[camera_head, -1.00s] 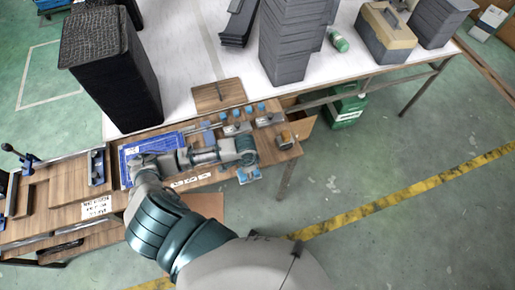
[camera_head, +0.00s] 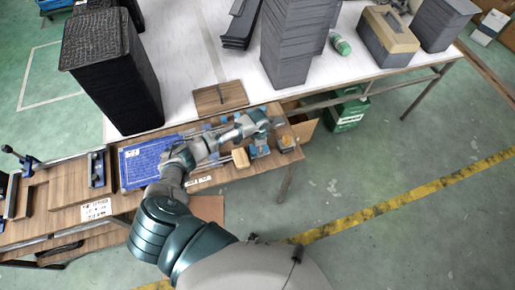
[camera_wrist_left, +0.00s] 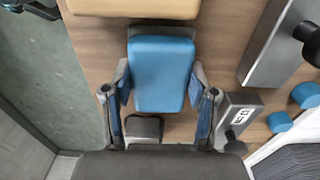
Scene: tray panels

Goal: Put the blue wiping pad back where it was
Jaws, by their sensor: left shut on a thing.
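The blue wiping pad (camera_wrist_left: 162,72) shows in the left wrist view between the two fingers of my left gripper (camera_wrist_left: 160,84). The fingers press on its left and right sides, and its blue top faces the camera. In the head view, my left gripper (camera_head: 261,148) is over the right part of the wooden bench (camera_head: 210,177). My own arm and fingers largely hide the pad there. I cannot tell whether the pad touches the bench. My right gripper is in neither view.
A tan block (camera_head: 240,158) is left of the gripper; another block (camera_head: 287,141) is to its right. Metal holders with dark knobs (camera_wrist_left: 285,45) are near the pad. A blue printed board (camera_head: 143,162) lies to the left. Dark panel stacks (camera_head: 110,65) stand on the white table behind.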

